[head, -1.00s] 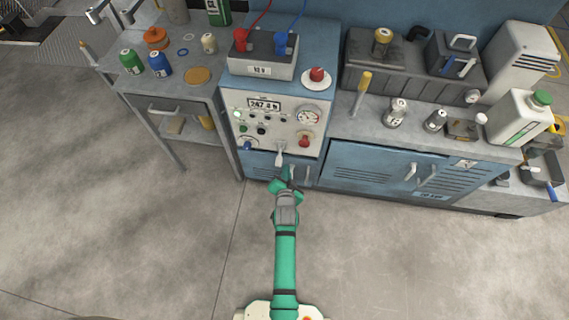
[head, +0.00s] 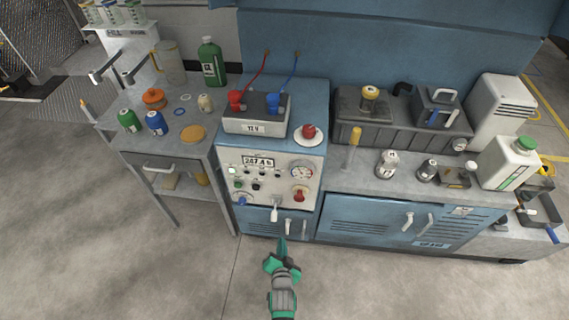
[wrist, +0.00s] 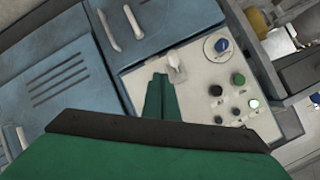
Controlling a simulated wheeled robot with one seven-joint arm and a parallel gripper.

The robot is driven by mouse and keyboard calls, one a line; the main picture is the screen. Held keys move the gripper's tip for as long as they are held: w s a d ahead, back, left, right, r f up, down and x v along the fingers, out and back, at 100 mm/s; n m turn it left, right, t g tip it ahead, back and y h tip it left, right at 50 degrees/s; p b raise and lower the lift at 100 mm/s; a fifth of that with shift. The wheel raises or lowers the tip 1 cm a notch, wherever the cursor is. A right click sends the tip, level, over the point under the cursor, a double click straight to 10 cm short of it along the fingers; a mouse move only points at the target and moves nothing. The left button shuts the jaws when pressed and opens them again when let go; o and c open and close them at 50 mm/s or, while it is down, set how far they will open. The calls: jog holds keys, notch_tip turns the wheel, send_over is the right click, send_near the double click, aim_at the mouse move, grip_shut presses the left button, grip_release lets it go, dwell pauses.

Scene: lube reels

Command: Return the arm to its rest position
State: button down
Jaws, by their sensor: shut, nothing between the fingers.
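My gripper (head: 282,246) is green and grey and stands in front of the blue cabinet, just below the control panel (head: 268,181). In the wrist view my gripper (wrist: 160,82) has its fingers together and empty. Beyond the fingertips, a white-handled lever (wrist: 176,68) shows on the panel. The same lever (head: 275,210) hangs at the panel's lower edge in the head view. I cannot tell the exact gap between fingertips and panel.
A battery (head: 255,119) with red and blue clamps sits on the cabinet. A side table (head: 160,110) with cans stands left. A blue cabinet (head: 375,215) with handles extends right, with a white jug (head: 510,164) on top. The floor in front is clear.

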jog(key=shift+s, duration=0.1)
jog(key=s+d+r+n+t, duration=0.15)
jog(key=s+r, duration=0.35)
jog(key=s, duration=0.5)
jog(key=s+d+r+n, duration=0.1)
jog(key=s+r+n, duration=0.1)
jog(key=s+r, duration=0.5)
jog(key=s+d+r+n+t+h, duration=0.1)
jog(key=s+r+n, duration=0.2)
jog(key=s+r, duration=1)
notch_tip(320, 180, up, 3)
jog(key=shift+s+f+t, duration=0.15)
jog(key=shift+s+t, duration=0.05)
jog(key=shift+t, duration=0.15)
jog(key=c, duration=2.4)
grip_release()
jog(key=shift+c, duration=0.2)
